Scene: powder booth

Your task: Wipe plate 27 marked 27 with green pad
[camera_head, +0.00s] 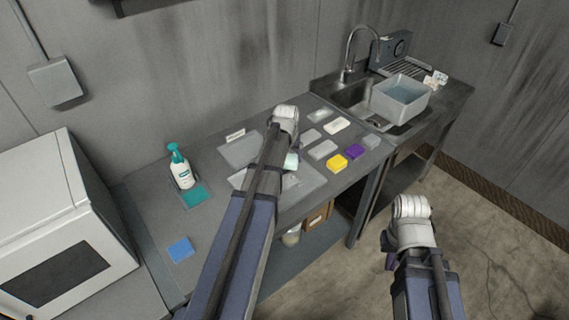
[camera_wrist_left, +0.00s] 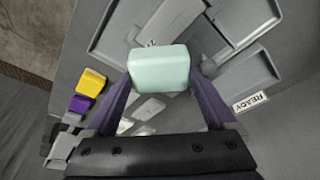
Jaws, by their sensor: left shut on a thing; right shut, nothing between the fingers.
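A pale green pad (camera_wrist_left: 158,68) is between the purple fingers of my left gripper (camera_wrist_left: 160,80), which is shut on it. In the head view a small part of the pad (camera_head: 291,160) shows beside my left forearm, over the bench. A flat grey plate (camera_wrist_left: 168,18) lies beyond the pad in the left wrist view; a dark mark at the pad's edge is mostly covered, so its number is unreadable. In the head view a grey plate (camera_head: 306,181) lies right of my arm. My right gripper (camera_head: 390,262) is shut and empty over the floor, mostly hidden by its wrist.
A READY label (camera_wrist_left: 250,102) stands by another plate (camera_head: 238,150). A spray bottle (camera_head: 181,168), teal pad (camera_head: 195,195) and blue pad (camera_head: 181,250) are at left. Yellow (camera_head: 337,162) and purple (camera_head: 355,152) blocks are right. A sink (camera_head: 354,95) holds a grey tub (camera_head: 400,98).

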